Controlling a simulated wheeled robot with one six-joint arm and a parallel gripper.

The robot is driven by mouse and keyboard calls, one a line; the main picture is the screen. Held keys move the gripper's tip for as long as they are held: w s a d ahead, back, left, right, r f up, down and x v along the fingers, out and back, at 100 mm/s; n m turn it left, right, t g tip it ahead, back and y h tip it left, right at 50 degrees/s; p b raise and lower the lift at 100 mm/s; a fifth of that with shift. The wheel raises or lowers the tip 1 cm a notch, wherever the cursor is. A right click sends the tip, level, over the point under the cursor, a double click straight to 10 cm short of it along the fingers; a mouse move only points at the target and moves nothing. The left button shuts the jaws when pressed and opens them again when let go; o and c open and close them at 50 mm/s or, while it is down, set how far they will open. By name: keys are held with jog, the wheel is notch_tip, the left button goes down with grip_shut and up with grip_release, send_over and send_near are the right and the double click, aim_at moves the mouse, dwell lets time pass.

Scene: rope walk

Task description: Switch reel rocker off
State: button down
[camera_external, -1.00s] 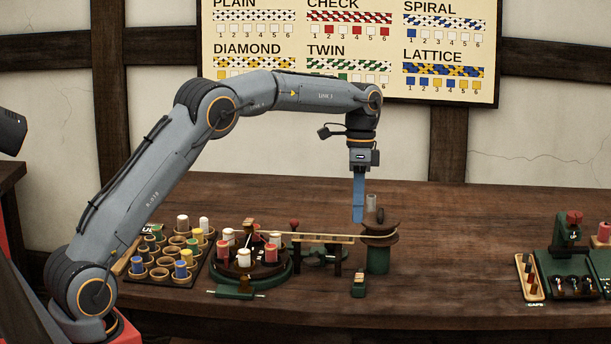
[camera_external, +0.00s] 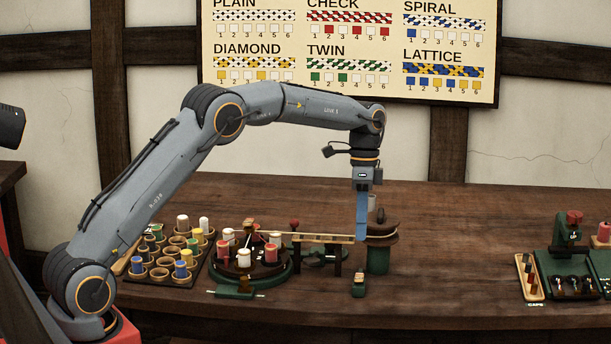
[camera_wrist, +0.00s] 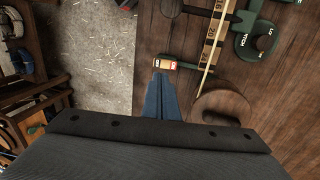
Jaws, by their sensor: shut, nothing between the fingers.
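The reel rocker (camera_external: 358,281) is a small green block with an orange-tan top at the front of the bench, in front of the reel. In the wrist view the rocker (camera_wrist: 166,63) shows red and dark marks on its face; which side is pressed is too small to tell. My gripper (camera_external: 361,240) points straight down with its blue fingers shut and empty. Its tips are above the rocker in the external view, with a gap. In the wrist view the fingertips (camera_wrist: 162,77) appear just beside the rocker's face.
The dark wooden reel (camera_external: 383,227) on its green post (camera_external: 377,262) stands right behind my fingers. A marked ruler bar (camera_external: 315,238) runs left to the round green carrier (camera_external: 268,276) with bobbins. Bench space right of the reel (camera_external: 455,260) is clear.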

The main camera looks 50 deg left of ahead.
aim_at(359, 278)
jog(key=p+x, duration=0.2)
jog(key=x, duration=0.7)
